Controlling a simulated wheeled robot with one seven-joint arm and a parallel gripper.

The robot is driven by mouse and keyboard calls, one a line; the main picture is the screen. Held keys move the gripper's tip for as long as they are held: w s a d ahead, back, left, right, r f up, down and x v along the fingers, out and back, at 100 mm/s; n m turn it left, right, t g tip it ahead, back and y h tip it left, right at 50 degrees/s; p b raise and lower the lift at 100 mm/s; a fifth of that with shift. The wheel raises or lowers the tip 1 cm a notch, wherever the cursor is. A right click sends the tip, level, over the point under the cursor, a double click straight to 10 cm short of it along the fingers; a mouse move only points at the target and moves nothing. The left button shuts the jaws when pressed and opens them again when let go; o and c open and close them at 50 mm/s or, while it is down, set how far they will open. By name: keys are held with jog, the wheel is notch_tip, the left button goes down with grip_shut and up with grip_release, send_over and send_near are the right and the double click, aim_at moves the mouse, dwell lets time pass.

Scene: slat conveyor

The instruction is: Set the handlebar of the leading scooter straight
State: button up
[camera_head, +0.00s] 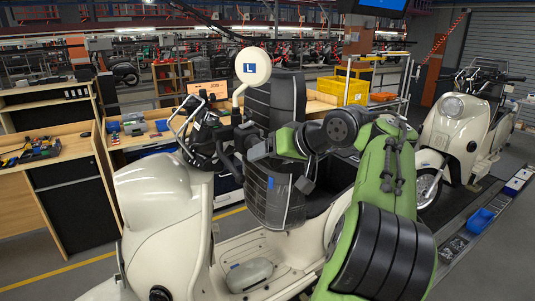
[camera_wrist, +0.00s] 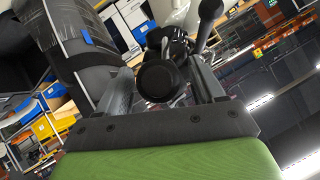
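The leading scooter (camera_head: 160,205) is cream and stands in the foreground of the head view. Its handlebar (camera_head: 203,135) looks turned, with one dark grip pointing toward my arm. A round cream mirror (camera_head: 251,67) with a blue L label rises above it. My gripper (camera_head: 247,143) is at that grip. In the wrist view, the round grip end (camera_wrist: 157,80) shows between my gripper's two fingers (camera_wrist: 163,85), which stand apart with gaps on both sides. The fingers look open around the grip, not pressed on it. The front wheel is hidden.
A second cream scooter (camera_head: 462,125) stands behind on the right. Wooden workbenches (camera_head: 75,145) with tools line the left. A yellow crate (camera_head: 350,90) sits farther back.

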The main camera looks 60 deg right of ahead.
jog(key=shift+r, duration=0.1)
jog(key=p+v, duration=0.1)
jog(key=v, duration=1.4)
jog(key=shift+s+p, duration=0.3)
jog(key=shift+s, duration=0.05)
jog(key=shift+w+a+r, duration=0.1)
jog(key=shift+a, duration=0.05)
